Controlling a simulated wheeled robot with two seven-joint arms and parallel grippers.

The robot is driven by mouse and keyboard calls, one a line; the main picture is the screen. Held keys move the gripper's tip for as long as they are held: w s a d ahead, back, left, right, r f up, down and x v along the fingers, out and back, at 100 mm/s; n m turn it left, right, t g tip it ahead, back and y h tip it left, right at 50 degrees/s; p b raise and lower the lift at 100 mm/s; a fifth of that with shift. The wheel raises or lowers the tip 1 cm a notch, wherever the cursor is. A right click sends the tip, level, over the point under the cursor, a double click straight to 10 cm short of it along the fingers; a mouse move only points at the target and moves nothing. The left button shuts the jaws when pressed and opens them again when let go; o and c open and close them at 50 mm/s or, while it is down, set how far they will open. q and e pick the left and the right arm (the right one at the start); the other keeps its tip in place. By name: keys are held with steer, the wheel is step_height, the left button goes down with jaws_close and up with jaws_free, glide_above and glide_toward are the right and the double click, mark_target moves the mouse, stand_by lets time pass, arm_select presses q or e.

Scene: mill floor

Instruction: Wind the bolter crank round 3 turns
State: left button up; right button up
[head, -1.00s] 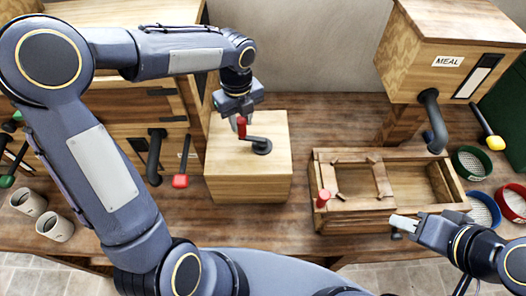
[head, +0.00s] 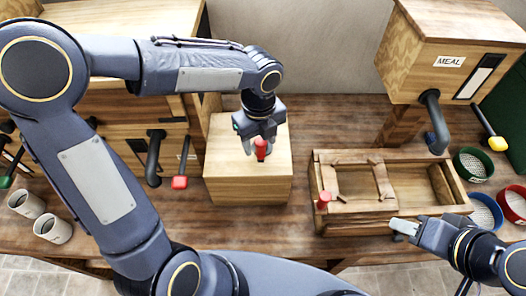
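The crank stands on top of a pale wooden block (head: 245,188) at the centre of the bench. Its upright red handle (head: 261,150) shows between the fingers of my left gripper (head: 261,146), which comes down from above and is shut on it. The crank's dark arm and hub are hidden behind the handle and gripper. My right gripper (head: 404,227) is at the lower right, in front of the open wooden box, away from the crank. Its fingers look close together, but I cannot tell whether a gap is left.
The open wooden box (head: 345,222) with a slatted frame and red knob (head: 324,198) stands right of the block. A MEAL bin (head: 440,70) with a dark spout is behind it. Coloured round sieves (head: 473,165) lie at the right, pale cups (head: 53,229) at the left.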

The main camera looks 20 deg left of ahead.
arm_select(q)
step_height(320, 180, up, 2)
steer(key=shift+r+p, duration=0.2)
steer(key=shift+p, duration=0.8)
steer(key=shift+r, duration=3.35)
steer(key=shift+s+a+n, duration=0.3)
steer(key=shift+a+n, duration=0.1)
steer(key=shift+n, duration=0.1)
steer(key=s+a+f+n+t+h+b, duration=0.1)
steer(key=s+a+f+n+t+b, duration=0.1)
steer(key=s+n, duration=0.5)
steer(key=s+a+f+n+t+h+b, duration=0.2)
steer(key=s+n, duration=0.6)
steer(key=n, duration=1.1)
steer(key=a+f+t, duration=0.1)
steer(key=a+f, duration=0.1)
steer(key=a, duration=0.1)
steer(key=shift+a+h+b, duration=0.3)
steer(key=shift+a, duration=0.1)
steer(key=shift+s+f+n+t, duration=0.3)
steer(key=shift+n, duration=0.5)
steer(key=shift+c, duration=0.2)
